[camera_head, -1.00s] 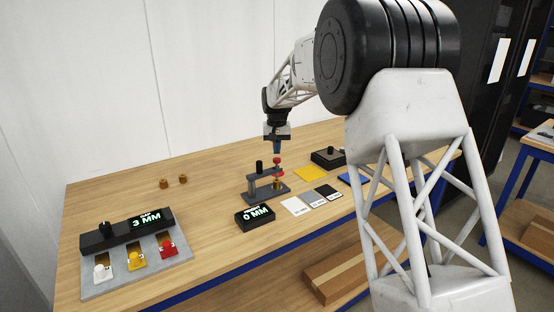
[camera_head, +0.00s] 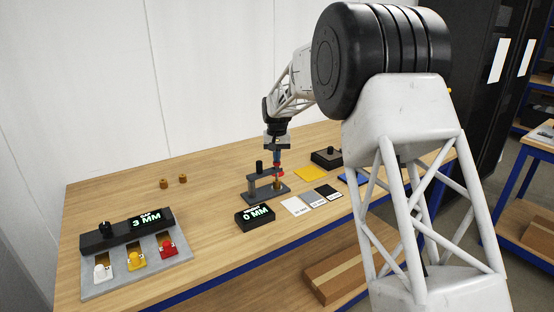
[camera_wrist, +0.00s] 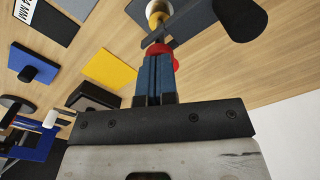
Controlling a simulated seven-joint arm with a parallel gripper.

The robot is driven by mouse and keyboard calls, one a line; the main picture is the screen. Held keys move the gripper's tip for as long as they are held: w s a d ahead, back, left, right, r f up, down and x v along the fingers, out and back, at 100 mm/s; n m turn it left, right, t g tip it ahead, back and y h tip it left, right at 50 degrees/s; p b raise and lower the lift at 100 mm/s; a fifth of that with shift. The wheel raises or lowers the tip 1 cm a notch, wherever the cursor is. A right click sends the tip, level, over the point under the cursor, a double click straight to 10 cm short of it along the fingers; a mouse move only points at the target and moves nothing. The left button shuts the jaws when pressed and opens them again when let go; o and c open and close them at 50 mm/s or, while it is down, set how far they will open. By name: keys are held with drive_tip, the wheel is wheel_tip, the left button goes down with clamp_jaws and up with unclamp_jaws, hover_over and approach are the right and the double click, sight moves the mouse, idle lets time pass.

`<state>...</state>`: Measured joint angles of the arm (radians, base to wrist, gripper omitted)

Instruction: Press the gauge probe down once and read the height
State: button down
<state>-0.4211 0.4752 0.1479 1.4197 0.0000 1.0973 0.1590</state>
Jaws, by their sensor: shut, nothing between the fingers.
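The gauge (camera_head: 266,194) is a small grey stand with a black post and a red-capped probe (camera_head: 280,174) over a brass-coloured tip. My gripper (camera_head: 278,164) is shut and empty, pointing down, with its blue fingertips right at the red cap. In the wrist view the shut fingers (camera_wrist: 156,75) meet the red cap (camera_wrist: 160,48) and hide part of it; they look in contact, though a tiny gap cannot be ruled out. The gauge's display (camera_head: 255,216) reads 0 MM.
A black panel at left shows 3 MM (camera_head: 146,221), above white, yellow and red switches (camera_head: 136,260). Grey shade cards (camera_head: 312,200), a yellow pad (camera_head: 310,174) and a black box with a knob (camera_head: 327,158) lie right of the gauge. Two brass pieces (camera_head: 173,181) stand at the back left.

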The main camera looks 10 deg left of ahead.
drive_tip(key=shift+f, duration=0.3)
drive_tip(key=shift+r, duration=0.7)
idle(0.3)
drive_tip(key=shift+r, duration=0.75)
drive_tip(key=shift+r, duration=0.15)
idle(0.3)
wheel_tip(320, 180, up, 7)
idle(0.8)
